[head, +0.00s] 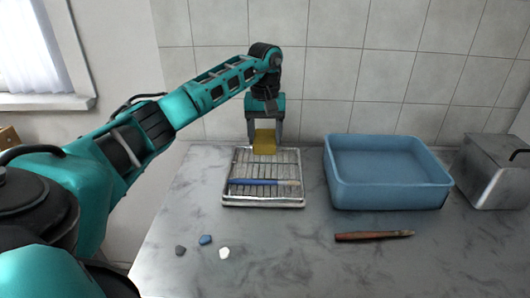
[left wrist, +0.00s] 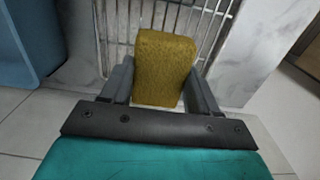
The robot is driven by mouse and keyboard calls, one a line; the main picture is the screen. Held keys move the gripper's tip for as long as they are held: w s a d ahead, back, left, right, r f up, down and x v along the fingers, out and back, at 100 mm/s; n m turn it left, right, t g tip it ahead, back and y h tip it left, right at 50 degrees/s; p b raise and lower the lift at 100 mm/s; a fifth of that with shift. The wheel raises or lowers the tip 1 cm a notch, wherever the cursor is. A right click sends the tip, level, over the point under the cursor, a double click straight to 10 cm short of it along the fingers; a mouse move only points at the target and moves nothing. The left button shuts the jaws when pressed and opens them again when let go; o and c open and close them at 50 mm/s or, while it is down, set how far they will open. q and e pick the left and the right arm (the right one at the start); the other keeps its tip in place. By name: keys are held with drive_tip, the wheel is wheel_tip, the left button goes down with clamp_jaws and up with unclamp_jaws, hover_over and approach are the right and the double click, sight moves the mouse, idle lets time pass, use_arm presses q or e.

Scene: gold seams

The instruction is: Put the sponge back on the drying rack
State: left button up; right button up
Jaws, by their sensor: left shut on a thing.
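The yellow sponge (head: 264,142) is between the fingers of my left gripper (head: 265,132), over the back part of the drying rack (head: 262,204). My left gripper is shut on it. In the left wrist view the sponge (left wrist: 162,68) shows as a mustard block between the two grey fingers of the gripper (left wrist: 160,85), with the wire bars of the rack (left wrist: 113,25) behind it. I cannot tell whether the sponge touches the rack. A blue-handled tool (head: 258,182) lies across the rack's bars. My right gripper is not in view.
A blue basin (head: 390,195) stands right of the rack. A brown-handled tool (head: 373,235) lies in front of it. Blue, grey and white pieces (head: 205,240) lie at the front left. A metal box (head: 490,175) stands at far right. The front counter (head: 290,265) is mostly clear.

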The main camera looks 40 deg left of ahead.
sight(265, 162)
use_arm(q)
drive_tip(key=shift+f, duration=2.4)
drive_tip(key=shift+f+b, duration=0.1)
drive_tip(key=shift+b, duration=0.2)
drive_tip(key=o, duration=1)
wheel_tip(265, 162, up, 12)
drive_tip(key=shift+r+p, duration=0.15)
drive_tip(key=shift+p, duration=0.6)
